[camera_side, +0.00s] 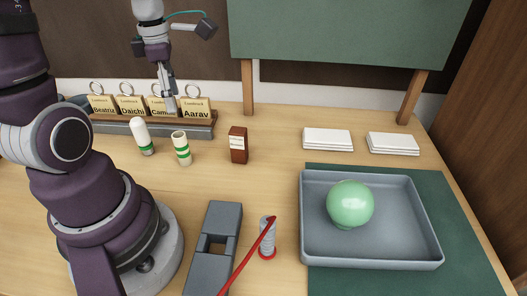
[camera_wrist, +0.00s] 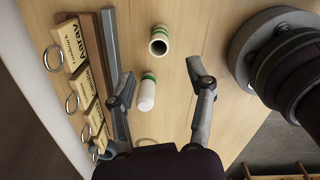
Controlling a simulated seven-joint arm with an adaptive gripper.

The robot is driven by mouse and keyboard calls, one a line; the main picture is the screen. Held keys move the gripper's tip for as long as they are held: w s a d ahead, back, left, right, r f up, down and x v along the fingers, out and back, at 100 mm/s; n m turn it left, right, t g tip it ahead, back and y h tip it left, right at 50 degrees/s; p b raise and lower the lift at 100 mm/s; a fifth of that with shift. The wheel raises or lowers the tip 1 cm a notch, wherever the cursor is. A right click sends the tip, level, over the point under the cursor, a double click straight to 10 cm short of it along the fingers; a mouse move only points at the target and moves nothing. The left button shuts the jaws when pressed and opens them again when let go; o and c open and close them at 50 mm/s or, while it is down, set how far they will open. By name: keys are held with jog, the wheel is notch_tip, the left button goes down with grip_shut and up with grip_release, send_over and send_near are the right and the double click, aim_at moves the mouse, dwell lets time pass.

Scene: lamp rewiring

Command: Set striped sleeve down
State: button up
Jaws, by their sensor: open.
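The striped sleeve (camera_side: 181,148) is a cream, hollow tube with green bands. It stands upright on the wooden table with its open end up, and it also shows in the wrist view (camera_wrist: 159,41). To its left in the side view stands a white, round-topped cylinder (camera_side: 142,137) with a green band, also seen in the wrist view (camera_wrist: 147,94). My gripper (camera_side: 170,108) is above the table near the tag rack. In the wrist view its fingers (camera_wrist: 154,72) are spread with nothing held between them. The sleeve is apart from both fingers.
A rack (camera_side: 150,130) with several name tags stands behind the sleeve. A small brown box (camera_side: 238,145) is to its right. A grey tray (camera_side: 420,258) holds a green globe (camera_side: 350,204). A grey block (camera_side: 211,270) and a spool (camera_side: 267,238) with a red cord are in front.

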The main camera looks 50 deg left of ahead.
jog(key=d+r+m+t, duration=0.2)
jog(key=d+m, duration=0.4)
jog(key=m, duration=0.9)
jog(key=d+r+m+t, duration=0.3)
jog(key=d+m, duration=0.4)
jog(key=m, duration=0.8)
jog(key=shift+s+r+m, duration=0.3)
jog(key=shift+s, duration=0.15)
